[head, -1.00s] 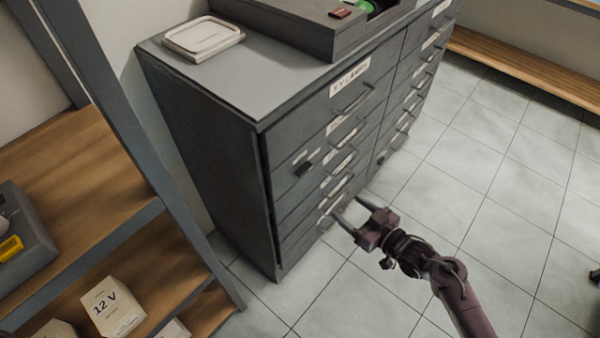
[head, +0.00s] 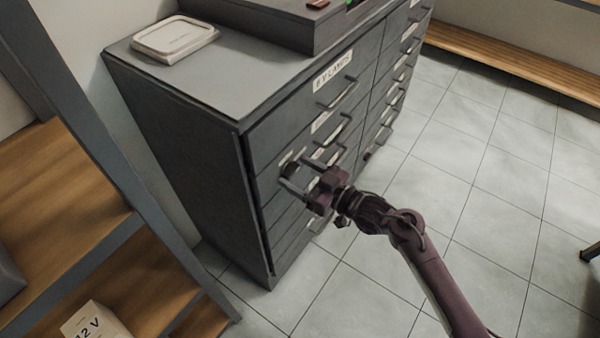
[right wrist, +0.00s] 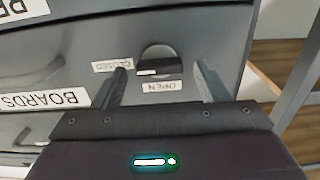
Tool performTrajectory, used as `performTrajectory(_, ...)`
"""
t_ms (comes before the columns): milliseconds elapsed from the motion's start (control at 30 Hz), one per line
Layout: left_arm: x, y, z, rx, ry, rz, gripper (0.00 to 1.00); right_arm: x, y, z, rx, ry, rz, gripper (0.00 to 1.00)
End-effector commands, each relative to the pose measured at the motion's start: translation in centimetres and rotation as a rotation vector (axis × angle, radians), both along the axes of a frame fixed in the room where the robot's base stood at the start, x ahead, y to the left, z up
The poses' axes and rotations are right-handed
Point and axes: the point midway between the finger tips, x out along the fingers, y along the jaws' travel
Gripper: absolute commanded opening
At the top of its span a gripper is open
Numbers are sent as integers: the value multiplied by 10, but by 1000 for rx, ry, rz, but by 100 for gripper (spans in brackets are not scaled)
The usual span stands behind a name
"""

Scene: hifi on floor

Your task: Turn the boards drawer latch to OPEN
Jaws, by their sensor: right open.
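The boards drawer latch (right wrist: 160,60) is a dark round knob with a bar and a white mark. In the right wrist view the mark is at the bar's left end, on the side of the CLOSED label (right wrist: 112,66). The OPEN label (right wrist: 162,87) is just below the knob. My right gripper (right wrist: 160,72) is open, with a finger on either side of the latch; I cannot tell whether they touch it. In the head view the right gripper (head: 293,172) is at the cabinet front and mostly hides the latch. My left gripper is not in view.
The grey drawer cabinet (head: 185,145) has several bar handles on its front. The BOARDS label (right wrist: 42,99) is beside the latch. A white-lidded box (head: 174,38) lies on top. A wooden shelf unit (head: 60,190) stands at left. Tiled floor at right is mostly clear.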

Motion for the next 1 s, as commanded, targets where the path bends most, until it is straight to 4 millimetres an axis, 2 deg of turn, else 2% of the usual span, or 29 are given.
performTrajectory(167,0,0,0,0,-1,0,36,0,0,0,0,0,0,66)
performTrajectory(500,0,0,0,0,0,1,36,0,0,0,-1,1,0,23)
performTrajectory(767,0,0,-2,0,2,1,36,0,-1,-1,-17,-22,0,23)
performTrajectory(1000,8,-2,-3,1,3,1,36,-1,0,-2,-89,-119,1,23)
